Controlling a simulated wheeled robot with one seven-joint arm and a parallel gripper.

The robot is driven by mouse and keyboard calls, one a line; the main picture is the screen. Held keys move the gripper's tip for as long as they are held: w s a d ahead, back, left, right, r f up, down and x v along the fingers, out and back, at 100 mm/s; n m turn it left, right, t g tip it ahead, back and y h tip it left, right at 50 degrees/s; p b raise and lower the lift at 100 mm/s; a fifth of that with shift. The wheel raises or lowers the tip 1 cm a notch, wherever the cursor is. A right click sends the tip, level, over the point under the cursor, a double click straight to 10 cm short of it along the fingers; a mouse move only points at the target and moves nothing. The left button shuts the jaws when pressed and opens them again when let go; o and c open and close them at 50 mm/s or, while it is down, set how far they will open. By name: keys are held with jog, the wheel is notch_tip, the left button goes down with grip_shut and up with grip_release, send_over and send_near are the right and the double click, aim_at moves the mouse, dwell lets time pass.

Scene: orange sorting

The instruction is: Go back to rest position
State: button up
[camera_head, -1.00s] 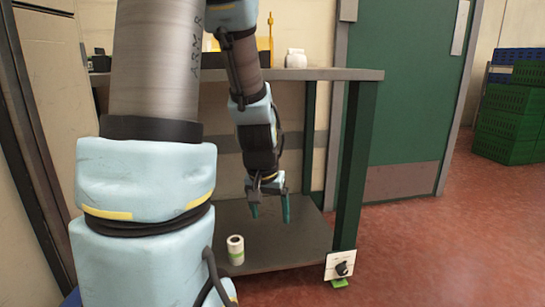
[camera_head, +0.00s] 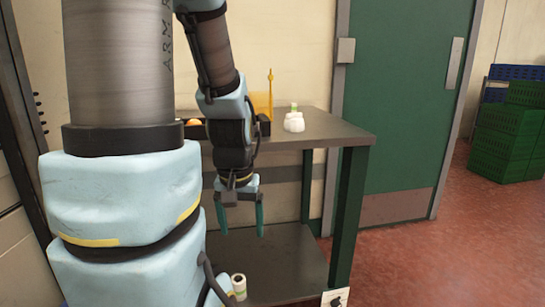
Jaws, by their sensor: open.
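My gripper (camera_head: 240,215) hangs fingers down in front of the table, below the level of its top. Its two teal fingers are apart, with nothing between them. My arm comes down from the upper left and hides part of the table and what stands behind it.
The dark table (camera_head: 330,128) bears a white object (camera_head: 294,122), a yellow upright item (camera_head: 262,95) and a dark tray with an orange (camera_head: 193,122), partly hidden. A white roll (camera_head: 239,286) stands on the lower shelf (camera_head: 285,262). Green crates (camera_head: 507,140) stand far right; red floor is free.

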notch_tip(320, 180, up, 19)
jog(key=p, duration=1.6)
jog(key=shift+f, duration=0.1)
